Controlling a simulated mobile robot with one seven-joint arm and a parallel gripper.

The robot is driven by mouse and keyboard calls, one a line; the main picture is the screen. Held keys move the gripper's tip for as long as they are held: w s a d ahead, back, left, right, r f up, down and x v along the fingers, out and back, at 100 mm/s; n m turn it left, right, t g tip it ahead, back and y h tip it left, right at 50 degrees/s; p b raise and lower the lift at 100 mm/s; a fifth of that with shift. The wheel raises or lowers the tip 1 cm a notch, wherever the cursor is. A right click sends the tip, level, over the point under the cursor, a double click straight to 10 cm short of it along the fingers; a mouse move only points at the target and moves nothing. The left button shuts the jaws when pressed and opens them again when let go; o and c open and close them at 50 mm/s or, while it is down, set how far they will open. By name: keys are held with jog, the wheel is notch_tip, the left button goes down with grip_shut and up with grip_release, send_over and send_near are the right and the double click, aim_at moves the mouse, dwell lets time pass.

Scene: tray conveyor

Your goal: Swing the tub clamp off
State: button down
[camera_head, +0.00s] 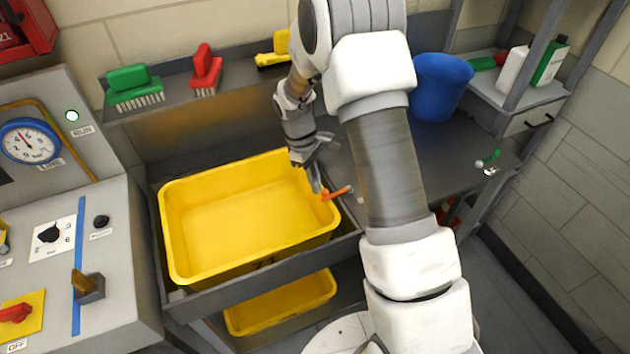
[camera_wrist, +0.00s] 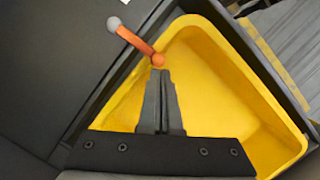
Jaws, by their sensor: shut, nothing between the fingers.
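The tub clamp is an orange lever (camera_head: 338,193) at the right corner of the upper yellow tub (camera_head: 172,205). In the wrist view the clamp (camera_wrist: 136,42) runs from a round orange end at the tub's corner, out across the dark frame, to a grey ball. The ball end is not clear in the head view, near my arm. My gripper (camera_head: 319,187) points down at that corner, beside the clamp. In the wrist view my gripper (camera_wrist: 160,73) has its fingers together and empty, tips close to the round orange end. I cannot tell whether they touch it.
A dark frame (camera_head: 262,283) surrounds the tub, with another yellow tub (camera_head: 285,305) below. A blue bucket (camera_head: 440,85) and a small green lever (camera_head: 490,158) are on the right. A brush shelf (camera_head: 180,98) is behind. The control panel (camera_head: 120,225) stands left.

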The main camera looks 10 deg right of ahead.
aim_at(330, 199)
jog(key=s+d+n+t, duration=0.1)
jog(key=s+n, duration=0.1)
jog(key=n, duration=0.1)
jog(key=s+d+n, duration=0.2)
jog(key=s+n, duration=0.1)
jog(key=n, duration=0.1)
jog(key=s+d+n+t, duration=0.1)
jog(key=s+n, duration=0.1)
jog(key=n, duration=0.1)
jog(key=shift+s+d+n+t+h, duration=0.2)
jog(key=shift+n+t+h, duration=0.1)
jog(key=shift+n+h, duration=0.1)
jog(key=d+n, duration=0.1)
jog(key=s+d+n, duration=0.1)
jog(key=n, duration=0.1)
jog(key=shift+d+t+p, duration=0.15)
jog(key=shift+t+p, duration=0.15)
jog(key=shift+p, duration=0.05)
jog(key=shift+w, duration=0.15)
